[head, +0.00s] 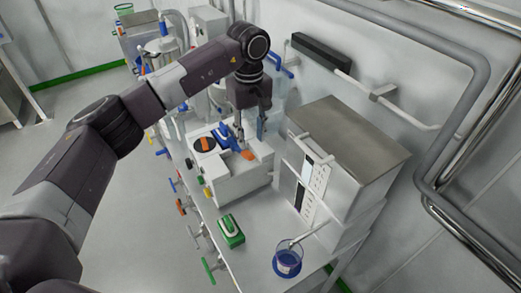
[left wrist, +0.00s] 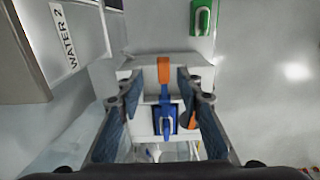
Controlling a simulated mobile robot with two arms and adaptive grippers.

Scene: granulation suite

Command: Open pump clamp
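The pump (head: 232,185) is a white box on the bench in the head view, with a round black dial (head: 204,144) bearing an orange bar. On its top is a blue clamp (head: 222,138) with an orange tip (head: 247,154). In the left wrist view the blue clamp (left wrist: 165,122) and its orange tip (left wrist: 164,70) lie between the fingers. My left gripper (head: 251,140) is open and pointing down over the clamp. Its two fingers (left wrist: 158,82) stand apart on either side, with no visible grip. My right gripper is out of view.
A grey-topped white cabinet (head: 345,145) stands right of the pump. A green item (head: 230,231) and a beaker of blue liquid (head: 288,262) are nearer on the bench. Coloured valve handles line the bench's left side. A container labelled WATER 2 (left wrist: 72,40) shows in the wrist view.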

